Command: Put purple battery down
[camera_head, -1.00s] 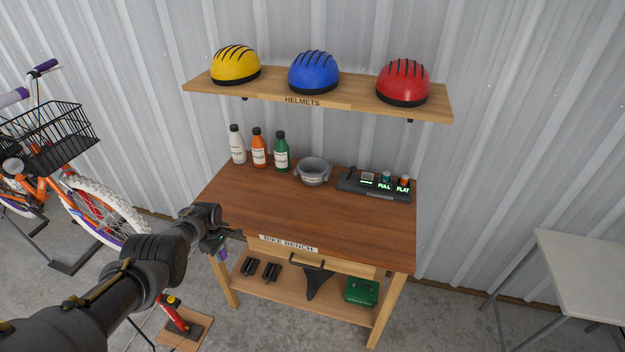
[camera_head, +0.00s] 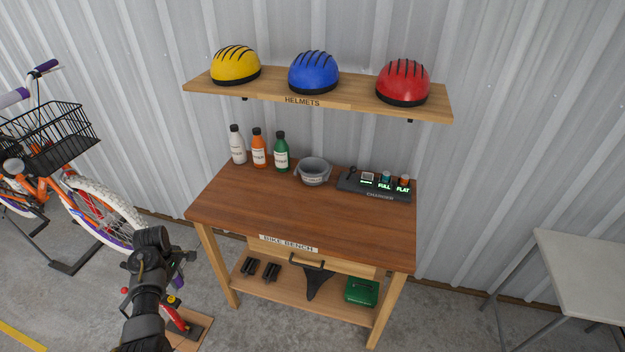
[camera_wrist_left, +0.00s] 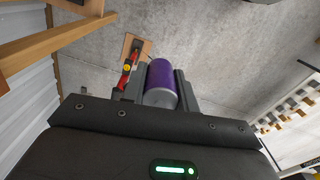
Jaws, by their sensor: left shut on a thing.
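My left gripper (camera_wrist_left: 161,88) is shut on the purple battery (camera_wrist_left: 162,76), a short purple cylinder with a pale end, seen between the fingers in the left wrist view. In the head view the left gripper (camera_head: 176,272) is left of the bench, beside its front left leg, off the bench top. A bit of purple battery (camera_head: 178,283) shows there; the rest is hidden by the gripper. My right gripper is not in view.
The wooden bike bench (camera_head: 290,215) has a clear front top; bottles, a grey bowl (camera_head: 314,171) and a charger (camera_head: 375,187) line its back. A red pump (camera_head: 182,322) stands below the gripper. A bicycle (camera_head: 75,190) is at left, a pale table (camera_head: 590,270) at right.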

